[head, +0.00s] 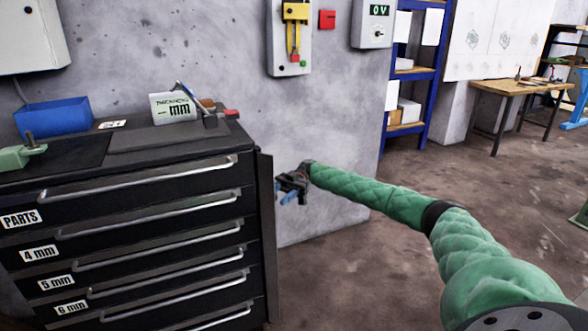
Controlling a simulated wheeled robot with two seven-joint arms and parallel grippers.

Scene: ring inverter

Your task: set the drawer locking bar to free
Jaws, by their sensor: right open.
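The drawer locking bar (267,240) is a tall, dark vertical strip at the right front edge of the black drawer cabinet (251,170). It appears to stand out to the side of the drawer fronts, and the drawer handles look uncovered. My right gripper (284,191), with blue fingertips, is just right of the bar's upper part. It is open with nothing seen between its fingers. I cannot tell whether it touches the bar. My left gripper is not in view.
The drawers carry labels such as PARTS (21,218) and long silver handles. A grey wall (330,140) is behind my right gripper. Open floor (350,270) lies to the right.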

